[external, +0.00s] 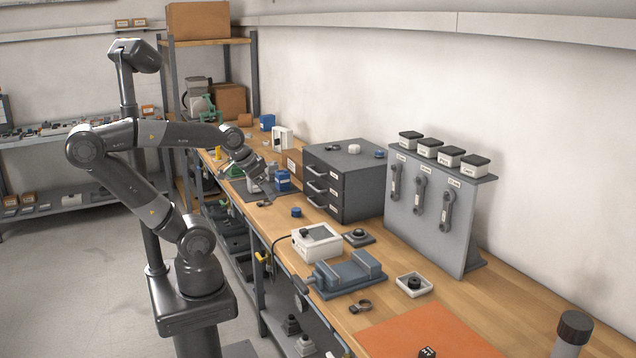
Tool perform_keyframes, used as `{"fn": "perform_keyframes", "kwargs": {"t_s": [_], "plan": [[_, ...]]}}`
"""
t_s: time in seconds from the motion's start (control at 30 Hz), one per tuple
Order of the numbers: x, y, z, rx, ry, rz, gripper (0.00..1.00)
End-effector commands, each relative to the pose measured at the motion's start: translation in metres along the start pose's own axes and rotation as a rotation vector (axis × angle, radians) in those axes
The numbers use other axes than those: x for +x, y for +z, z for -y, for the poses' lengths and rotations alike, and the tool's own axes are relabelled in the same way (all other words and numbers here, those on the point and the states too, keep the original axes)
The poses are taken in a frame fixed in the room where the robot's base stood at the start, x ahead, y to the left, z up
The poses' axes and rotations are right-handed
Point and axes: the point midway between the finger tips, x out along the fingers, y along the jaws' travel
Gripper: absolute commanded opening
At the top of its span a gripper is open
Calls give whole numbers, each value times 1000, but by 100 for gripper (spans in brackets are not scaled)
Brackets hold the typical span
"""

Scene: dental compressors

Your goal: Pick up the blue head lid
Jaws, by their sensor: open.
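My gripper (267,190) is open and hangs over the workbench in front of the drawer cabinet, fingers tilted downward. A small round blue lid (296,212) lies on the wooden bench top, below and to the right of my gripper and apart from it. A blue block-shaped part (283,183) stands right beside my gripper, near a dark mat. Another small round piece with blue on it (379,153) sits on top of the drawer cabinet. I cannot tell for certain which blue piece is the head lid. Nothing shows between my fingers, though they are small in this view.
The grey drawer cabinet (345,183) stands close behind the round blue lid. A white-topped box (317,241), a grey-blue vise (346,274) and a tool panel (428,212) lie farther right. Bare bench surrounds the round lid.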

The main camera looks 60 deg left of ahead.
Motion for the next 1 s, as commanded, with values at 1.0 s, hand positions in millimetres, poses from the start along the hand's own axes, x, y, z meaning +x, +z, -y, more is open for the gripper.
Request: {"fn": "perform_keyframes", "kwargs": {"t_s": [1.0], "plan": [[59, -206, 230, -30, 7, 100, 78]]}}
